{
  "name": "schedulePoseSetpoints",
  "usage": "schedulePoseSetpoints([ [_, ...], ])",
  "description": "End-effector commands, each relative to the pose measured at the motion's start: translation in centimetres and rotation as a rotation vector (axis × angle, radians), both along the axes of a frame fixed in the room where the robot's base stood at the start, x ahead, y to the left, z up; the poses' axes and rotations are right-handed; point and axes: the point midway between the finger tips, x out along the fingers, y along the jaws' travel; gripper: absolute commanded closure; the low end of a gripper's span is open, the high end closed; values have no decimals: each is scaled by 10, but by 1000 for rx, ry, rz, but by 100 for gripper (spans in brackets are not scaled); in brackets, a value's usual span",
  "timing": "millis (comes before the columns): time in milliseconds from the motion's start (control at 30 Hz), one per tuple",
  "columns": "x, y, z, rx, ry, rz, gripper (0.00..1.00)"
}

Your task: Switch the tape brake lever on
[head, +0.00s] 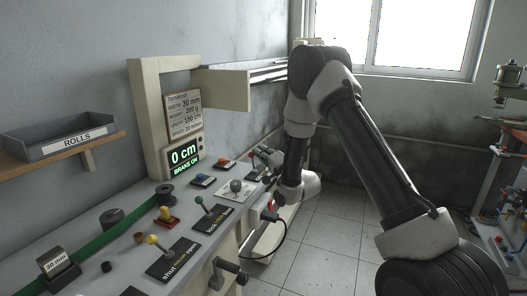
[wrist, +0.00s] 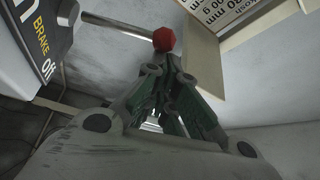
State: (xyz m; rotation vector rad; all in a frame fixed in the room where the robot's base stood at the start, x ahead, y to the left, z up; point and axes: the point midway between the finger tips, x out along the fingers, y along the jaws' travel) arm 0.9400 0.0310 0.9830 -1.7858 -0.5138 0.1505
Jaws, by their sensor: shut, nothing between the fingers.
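The brake lever shows in the wrist view as a metal rod ending in a red faceted knob (wrist: 164,40). Its rod starts beside a black label plate (wrist: 44,52) that reads "BRAKE" and "off". My gripper (wrist: 165,72) is shut and empty, with its fingertips just below the knob in the picture. I cannot tell whether they touch it. In the head view my gripper (head: 267,155) is at the far end of the bench, small and partly hidden by my arm. The lit display (head: 185,157) reads "0 cm" and "BRAKE ON".
The bench (head: 130,205) carries a yellow-knobbed lever (head: 152,240), a green-knobbed lever (head: 199,200), a grey-knobbed lever (head: 236,186) and push buttons. A green tape (head: 105,236) runs along its left. A crank handle (head: 230,270) juts from the front.

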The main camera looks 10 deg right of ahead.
Motion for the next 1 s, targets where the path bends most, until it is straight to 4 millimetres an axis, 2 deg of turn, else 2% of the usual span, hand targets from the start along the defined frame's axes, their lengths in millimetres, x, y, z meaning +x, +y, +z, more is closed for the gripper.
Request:
schedulePoseSetpoints([
  [400,-9,7,-2,0,1,1,100],
  [1000,-7,8,1,0,1,3,100],
])
